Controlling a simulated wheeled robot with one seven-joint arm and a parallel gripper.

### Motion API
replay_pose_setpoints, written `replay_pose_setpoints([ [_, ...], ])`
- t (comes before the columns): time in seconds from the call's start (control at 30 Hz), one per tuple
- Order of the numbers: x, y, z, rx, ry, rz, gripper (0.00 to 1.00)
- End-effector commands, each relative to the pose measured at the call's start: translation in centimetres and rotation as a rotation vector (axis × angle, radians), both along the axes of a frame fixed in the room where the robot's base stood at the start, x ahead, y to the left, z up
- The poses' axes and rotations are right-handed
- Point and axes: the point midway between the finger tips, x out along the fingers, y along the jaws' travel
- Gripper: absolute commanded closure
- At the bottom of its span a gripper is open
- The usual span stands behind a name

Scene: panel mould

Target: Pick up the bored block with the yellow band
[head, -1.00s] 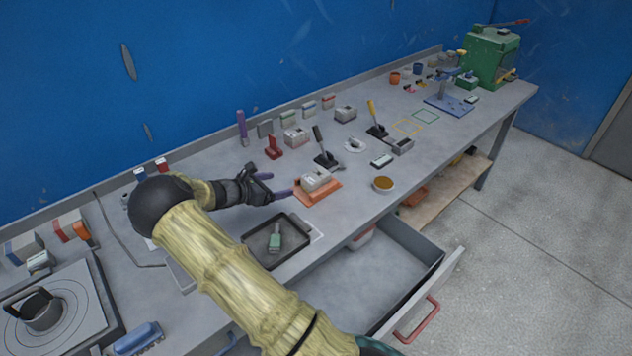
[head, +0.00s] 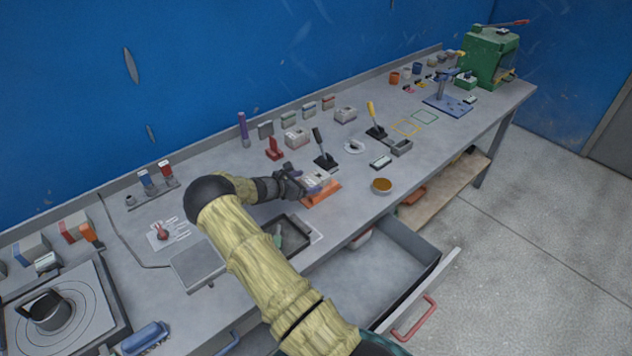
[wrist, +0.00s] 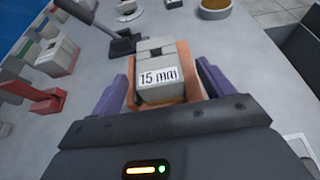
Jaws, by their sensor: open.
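A pale grey block (wrist: 160,88) with a dark opening in its top and a "15 mm" label sits on an orange stand (head: 322,195). In the head view the block (head: 316,178) is partly hidden by my gripper (head: 303,182). In the wrist view my gripper (wrist: 162,80) is open, with its purple fingers on either side of the block and gaps showing.
A black-handled lever (head: 323,155) stands just behind the orange stand. A red stand (head: 274,149) is behind my gripper. A dark tray (head: 297,244) lies in front, under my arm. A bowl (head: 381,186) is at the right, and an open drawer (head: 385,270) juts out below.

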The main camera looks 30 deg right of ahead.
Motion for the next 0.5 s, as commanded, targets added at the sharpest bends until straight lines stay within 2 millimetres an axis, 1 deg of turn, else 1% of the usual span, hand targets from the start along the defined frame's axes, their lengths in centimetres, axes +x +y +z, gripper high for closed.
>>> replay_pose_setpoints([
  [0.27, 0.1, -0.2, 0.0, 0.000, 0.000, 0.000, 0.20],
  [0.37, 0.2, -1.1, 0.1, 0.000, 0.000, -0.001, 0.20],
  [0.5, 0.7, -3.2, -0.1, 0.000, 0.002, -0.001, 0.20],
])
